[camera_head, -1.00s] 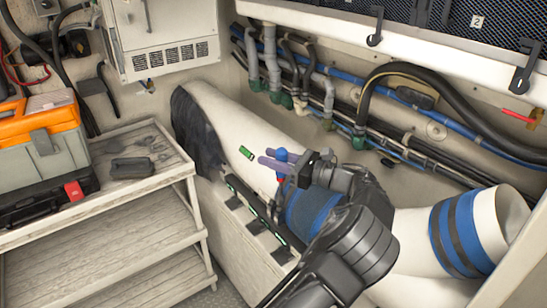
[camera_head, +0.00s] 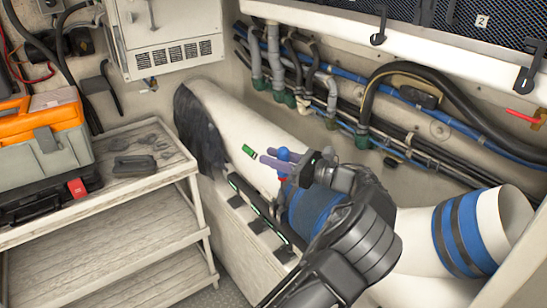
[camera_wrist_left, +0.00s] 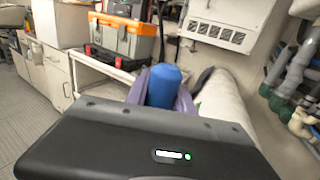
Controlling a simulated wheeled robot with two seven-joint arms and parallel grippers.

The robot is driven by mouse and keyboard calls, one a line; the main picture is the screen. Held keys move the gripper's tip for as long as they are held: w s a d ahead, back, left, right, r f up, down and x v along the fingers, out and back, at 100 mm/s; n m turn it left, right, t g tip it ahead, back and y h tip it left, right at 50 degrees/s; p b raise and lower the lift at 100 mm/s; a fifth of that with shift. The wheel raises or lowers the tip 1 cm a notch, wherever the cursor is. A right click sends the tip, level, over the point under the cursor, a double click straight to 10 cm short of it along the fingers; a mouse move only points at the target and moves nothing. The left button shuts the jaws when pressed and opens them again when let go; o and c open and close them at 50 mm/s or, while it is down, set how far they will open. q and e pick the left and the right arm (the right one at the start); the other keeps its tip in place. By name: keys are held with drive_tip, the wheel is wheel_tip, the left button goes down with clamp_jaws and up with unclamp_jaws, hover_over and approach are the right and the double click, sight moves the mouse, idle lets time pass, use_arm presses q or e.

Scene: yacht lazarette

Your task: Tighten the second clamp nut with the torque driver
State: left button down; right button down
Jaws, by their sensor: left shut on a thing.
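My left gripper (camera_head: 272,163) has purple fingers and is shut on a tool with a blue, rounded handle (camera_head: 283,154) and a red part below it, which looks like the torque driver. In the left wrist view the blue handle (camera_wrist_left: 164,86) stands between the purple fingers. The gripper is over the large white hose (camera_head: 238,122), near its blue sleeve (camera_head: 312,208). The driver's tip is hidden, and I cannot tell whether it touches anything. No clamp nut can be made out. My right gripper is not in view.
A blue-and-dark banded sleeve (camera_head: 462,233) wraps the hose at right. Pipes and cables (camera_head: 330,95) run along the back wall. A stepped shelf (camera_head: 130,190) at left bears an orange-lidded toolbox (camera_head: 45,125) and a dark object (camera_head: 134,166). A small green piece (camera_head: 249,151) shows beside the fingers.

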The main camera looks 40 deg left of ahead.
use_arm(q)
drive_tip(key=shift+f+b, duration=0.5)
drive_tip(key=shift+f, duration=0.6)
idle(0.3)
drive_tip(key=shift+m+t+p, duration=0.25)
drive_tip(key=shift+m+t, duration=0.75)
drive_tip(key=shift+t, duration=0.6)
drive_tip(key=shift+m+t+p, duration=0.25)
drive_tip(key=shift+m+t, duration=0.75)
drive_tip(key=shift+t, duration=0.6)
drive_tip(key=shift+m+t+h+b, duration=0.8)
drive_tip(key=shift+m+t, duration=0.9)
drive_tip(key=shift+t, duration=0.8)
drive_tip(key=shift+m+t+h, duration=0.3)
drive_tip(key=shift+t, duration=0.2)
drive_tip(key=shift+a+f, duration=0.1)
